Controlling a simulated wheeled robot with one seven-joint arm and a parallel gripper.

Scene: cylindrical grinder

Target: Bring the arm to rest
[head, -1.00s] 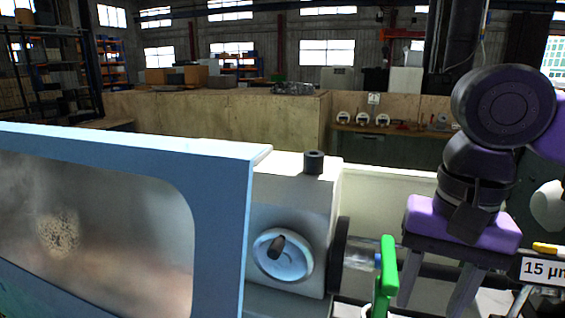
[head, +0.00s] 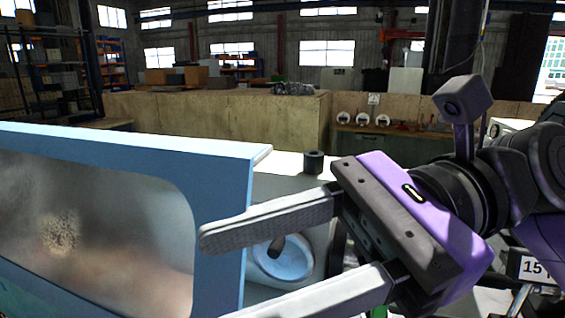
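My gripper (head: 260,272) is in the right half of the head view, with a purple and dark grey body and two long grey fingers reaching to the left. The fingers are spread wide apart with nothing between them, so it is open and empty. It is in front of the grinder's white headstock (head: 291,190) in the picture and hides part of it. The headstock's round dial (head: 285,262) shows partly between the fingers. My arm comes in from the right edge.
A blue-framed guard (head: 222,190) with a cloudy window fills the left. A dark cylinder (head: 313,162) stands on top of the headstock. A sign reading "15" (head: 535,268) is at the lower right. Wooden walls (head: 215,120) and a bench with gauges (head: 365,119) stand behind.

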